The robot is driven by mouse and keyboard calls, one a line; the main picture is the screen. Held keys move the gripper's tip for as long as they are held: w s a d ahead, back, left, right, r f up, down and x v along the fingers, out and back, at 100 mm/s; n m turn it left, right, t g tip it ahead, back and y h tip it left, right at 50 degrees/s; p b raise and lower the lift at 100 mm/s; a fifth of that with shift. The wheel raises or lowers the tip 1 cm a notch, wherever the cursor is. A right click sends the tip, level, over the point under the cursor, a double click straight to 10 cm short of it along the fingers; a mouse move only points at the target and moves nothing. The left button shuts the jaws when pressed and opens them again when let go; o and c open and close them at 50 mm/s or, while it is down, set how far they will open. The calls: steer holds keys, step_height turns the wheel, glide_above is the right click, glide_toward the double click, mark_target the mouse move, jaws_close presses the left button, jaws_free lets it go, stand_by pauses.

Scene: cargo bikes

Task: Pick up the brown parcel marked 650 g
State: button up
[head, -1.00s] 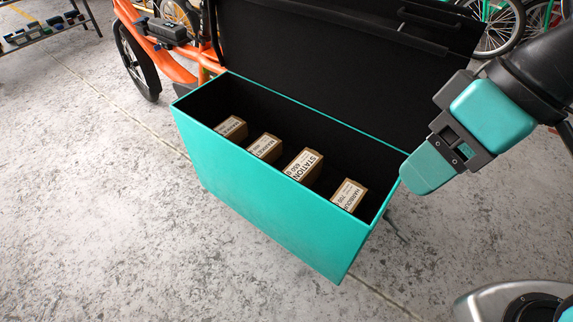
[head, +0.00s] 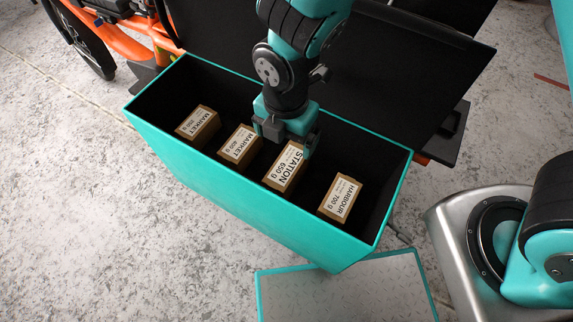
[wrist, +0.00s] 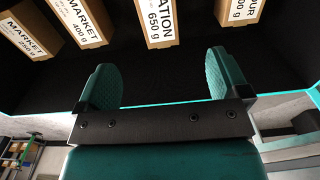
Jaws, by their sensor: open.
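The brown parcel labelled STATION 650 g (head: 284,166) stands in the teal cargo box, third from the left in the row. It also shows at the top of the wrist view (wrist: 160,22), cut off by the frame edge. My gripper (head: 290,138) is over the box, just behind this parcel, and overlaps its far end in the head view. In the wrist view, my gripper's two fingers (wrist: 164,80) are spread wide with only dark box interior between them. The parcel lies beyond the fingertips, roughly in line with the gap. I see no contact.
Two MARKET parcels (head: 199,125) (head: 239,144) stand to the left, and a HARBOUR 700 g parcel (head: 340,197) to the right. The teal box (head: 210,174) has a rim around them; its black lid (head: 420,85) stands open behind. A grey, teal-rimmed tray (head: 345,290) is in front.

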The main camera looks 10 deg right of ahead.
mark_target(284, 169)
step_height(284, 169, down, 9)
steer(key=b, duration=0.2)
steer(key=shift+f+b, duration=0.1)
steer(key=shift+b, duration=0.2)
steer(key=shift+a+f+b, duration=0.15)
steer(key=shift+f+b, duration=0.45)
steer(key=shift+f, duration=0.9)
steer(key=shift+a+f+b, duration=0.1)
steer(key=shift+f+b, duration=0.5)
steer(key=shift+f, duration=0.9)
steer(key=shift+r, duration=0.1)
steer(key=c, duration=1.4)
steer(key=shift+c, duration=0.2)
